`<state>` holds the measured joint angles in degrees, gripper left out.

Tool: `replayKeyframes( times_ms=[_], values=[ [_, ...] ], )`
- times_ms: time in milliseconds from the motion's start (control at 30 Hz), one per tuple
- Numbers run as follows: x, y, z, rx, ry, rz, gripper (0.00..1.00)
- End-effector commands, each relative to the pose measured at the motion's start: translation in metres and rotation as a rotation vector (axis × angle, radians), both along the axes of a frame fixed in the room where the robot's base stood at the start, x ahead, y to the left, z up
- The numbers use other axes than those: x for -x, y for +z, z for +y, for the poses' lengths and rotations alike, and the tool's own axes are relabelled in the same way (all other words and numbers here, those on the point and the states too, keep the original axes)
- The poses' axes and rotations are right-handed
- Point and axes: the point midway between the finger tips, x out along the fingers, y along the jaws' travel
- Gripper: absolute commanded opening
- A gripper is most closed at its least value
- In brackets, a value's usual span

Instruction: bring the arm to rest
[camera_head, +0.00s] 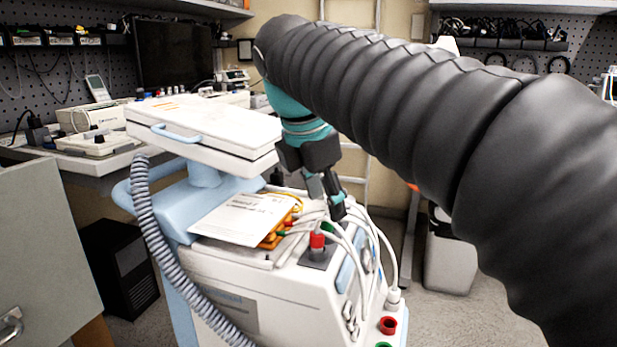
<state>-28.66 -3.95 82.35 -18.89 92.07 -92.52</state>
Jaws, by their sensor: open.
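My arm comes in from the right under a black ribbed sleeve and crosses the upper right of the head view. It bends down at a teal wrist. My gripper (331,200) points down, open, with nothing seen between its fingers. It is above or at the top of a white and light-blue medical cart (225,262), close to white cables and a red connector (317,240). I cannot tell whether the fingertips touch the cables.
A folded white device (205,125) with a blue handle stands on the cart, left of my gripper. A paper sheet (240,217) lies on the cart top. A coiled grey hose (150,215) hangs at its left. A grey cabinet (45,255) is at the far left. Floor shows at the right.

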Motion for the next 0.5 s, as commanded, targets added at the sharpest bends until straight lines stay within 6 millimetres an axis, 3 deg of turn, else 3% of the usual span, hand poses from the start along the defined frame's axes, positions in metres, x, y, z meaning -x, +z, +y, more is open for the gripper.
replayKeyframes(
  times_ms=[33,200,500],
  values=[
    [0.010,-0.008,-0.018,-0.050,-0.107,-0.026,0.56],
    [0.040,-0.046,-0.059,-0.242,-0.494,-0.117,0.56],
    [0.105,-0.128,-0.110,-0.597,-1.216,-0.250,0.56]
  ],
)
